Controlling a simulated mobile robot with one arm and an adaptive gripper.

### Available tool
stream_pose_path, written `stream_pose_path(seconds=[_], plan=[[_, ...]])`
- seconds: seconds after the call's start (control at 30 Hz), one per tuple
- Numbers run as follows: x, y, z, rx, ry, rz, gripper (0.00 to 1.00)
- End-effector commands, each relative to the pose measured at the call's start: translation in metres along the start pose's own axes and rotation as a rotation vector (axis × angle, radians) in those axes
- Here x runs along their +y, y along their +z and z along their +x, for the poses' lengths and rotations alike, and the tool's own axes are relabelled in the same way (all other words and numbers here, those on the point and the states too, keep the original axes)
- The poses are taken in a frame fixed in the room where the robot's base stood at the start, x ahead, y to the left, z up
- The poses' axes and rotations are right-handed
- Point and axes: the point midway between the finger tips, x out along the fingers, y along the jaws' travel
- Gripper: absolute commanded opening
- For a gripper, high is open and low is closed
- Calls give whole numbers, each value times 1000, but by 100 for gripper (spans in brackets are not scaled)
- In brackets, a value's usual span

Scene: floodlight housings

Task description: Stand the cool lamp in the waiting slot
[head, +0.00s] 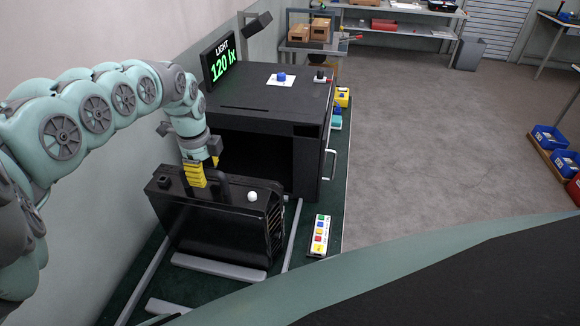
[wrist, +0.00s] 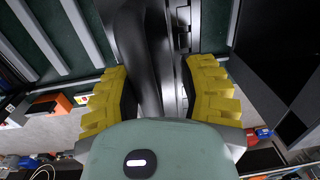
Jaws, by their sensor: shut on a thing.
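A black floodlight housing (head: 225,225) stands upright on the green bench in front of the dark booth. A white dome (head: 252,196) and a raised handle (head: 219,184) are on its top. My gripper (head: 198,175) reaches down from above with its yellow fingers at the handle. In the wrist view my gripper (wrist: 160,95) has one yellow finger on each side of the black handle (wrist: 148,60), shut on it. I cannot tell whether the housing's underside touches the bench. Grey rails (head: 218,267) lie in front of and beside it; which rails mark the waiting slot is not clear.
The black booth (head: 275,110) has an open dark front right behind the housing. A display (head: 218,60) reads 120 lx. A strip with coloured buttons (head: 319,236) lies at right.

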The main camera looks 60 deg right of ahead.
Motion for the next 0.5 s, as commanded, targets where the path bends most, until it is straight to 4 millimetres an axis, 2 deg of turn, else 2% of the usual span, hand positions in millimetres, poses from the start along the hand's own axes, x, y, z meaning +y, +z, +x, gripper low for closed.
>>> stream_pose_path(seconds=[0.27,0.4,0.5], plan=[[-1,4,-48,-8,-8,-3,39],[0,4,-81,-8,-6,-3,39],[0,3,-90,-8,-1,-1,39]])
